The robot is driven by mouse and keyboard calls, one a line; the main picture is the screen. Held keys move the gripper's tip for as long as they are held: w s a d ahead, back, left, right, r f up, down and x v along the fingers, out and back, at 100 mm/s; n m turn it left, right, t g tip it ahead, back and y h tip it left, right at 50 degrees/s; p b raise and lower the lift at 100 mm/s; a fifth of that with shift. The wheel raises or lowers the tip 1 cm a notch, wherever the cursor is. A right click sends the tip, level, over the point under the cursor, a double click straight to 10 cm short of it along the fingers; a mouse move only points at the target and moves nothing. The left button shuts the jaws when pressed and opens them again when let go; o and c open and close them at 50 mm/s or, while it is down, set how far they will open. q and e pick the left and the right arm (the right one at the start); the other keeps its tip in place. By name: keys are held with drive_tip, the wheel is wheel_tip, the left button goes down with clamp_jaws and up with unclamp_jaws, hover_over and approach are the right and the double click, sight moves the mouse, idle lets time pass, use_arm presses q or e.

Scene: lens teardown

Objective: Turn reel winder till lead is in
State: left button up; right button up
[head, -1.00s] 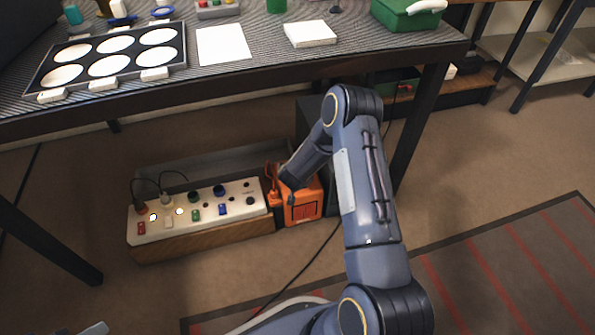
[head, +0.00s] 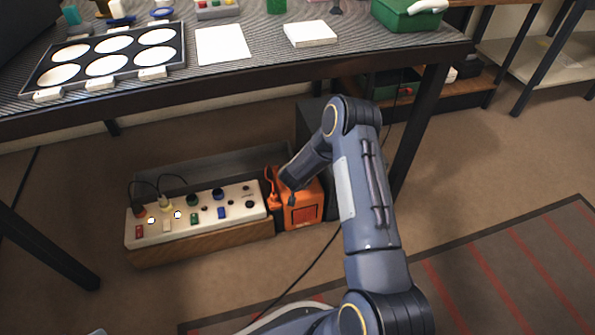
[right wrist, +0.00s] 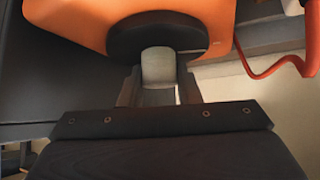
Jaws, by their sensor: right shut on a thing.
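The orange reel (head: 302,210) stands on the floor under the bench, at the right end of a control panel. An orange lead (head: 271,184) shows at its left side; in the right wrist view the red-orange lead (right wrist: 272,70) hangs in a loop at the right. The winder has a dark round hub (right wrist: 158,33) with a pale grey knob (right wrist: 158,66). My right gripper (right wrist: 159,88) is shut on this knob, a finger on each side. In the head view my right forearm partly hides the reel. My left gripper is not in view.
The control panel (head: 180,231) with buttons and plugs lies left of the reel. The bench edge (head: 250,79) and a dark leg (head: 418,125) are close to my right arm. A black cable (head: 305,269) crosses the floor. Floor in front is mostly clear.

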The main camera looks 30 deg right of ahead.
drive_tip(key=shift+r+m+p, duration=0.25)
drive_tip(key=shift+m+p, duration=0.05)
drive_tip(key=shift+p, duration=0.2)
drive_tip(key=shift+m+g+h+p, duration=0.3)
drive_tip(key=shift+h+p, duration=0.1)
drive_tip(key=shift+f, duration=0.25)
drive_tip(key=o, duration=1)
